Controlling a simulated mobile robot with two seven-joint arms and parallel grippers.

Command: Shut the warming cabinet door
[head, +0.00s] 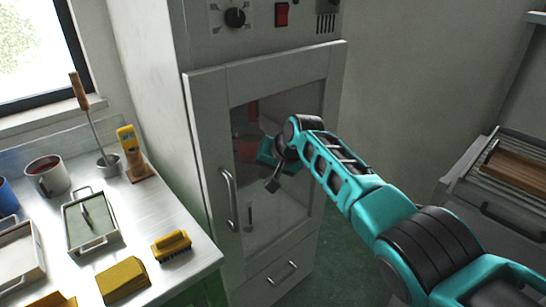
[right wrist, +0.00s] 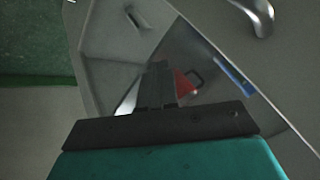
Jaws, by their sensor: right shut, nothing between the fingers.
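The warming cabinet (head: 260,50) stands in the middle of the head view. Its grey door (head: 208,130) has a dark glass window and a vertical handle (head: 228,186) on its left side. The door looks close to flush with the cabinet front; I cannot tell whether a small gap is left. My right gripper (head: 272,184) is shut and empty in front of the glass, right of the handle. In the right wrist view its fingers (right wrist: 157,85) point at the door, and the handle (right wrist: 257,14) shows at top right. Contact with the door is unclear. My left gripper is out of view.
A drawer (head: 275,280) sits under the door. A rack with a wooden board (head: 518,167) stands at right. Green floor shows between.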

